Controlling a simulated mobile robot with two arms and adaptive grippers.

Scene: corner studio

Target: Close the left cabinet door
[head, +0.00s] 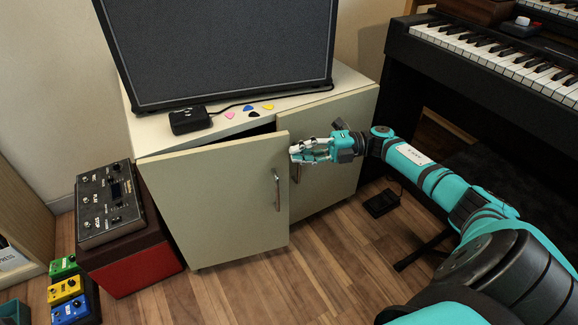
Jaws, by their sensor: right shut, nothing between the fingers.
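The white cabinet (350,78) stands in the middle of the head view. Its left door (225,205) is ajar, swung out toward me, with a dark gap showing above it at the cabinet's top edge. A vertical metal handle (277,189) is near the door's right edge. The right door (338,172) looks closed or nearly so. My right gripper (296,152) is shut and empty, with its fingertips at the left door's free edge near the top. I cannot tell whether they touch the door. My left gripper is not in view.
A large speaker (220,45), a small black box (190,120) and coloured picks (250,108) sit on the cabinet. A mixer (108,205) on a red box (135,270) stands left. A piano (480,60) is right. Floor before the doors is clear.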

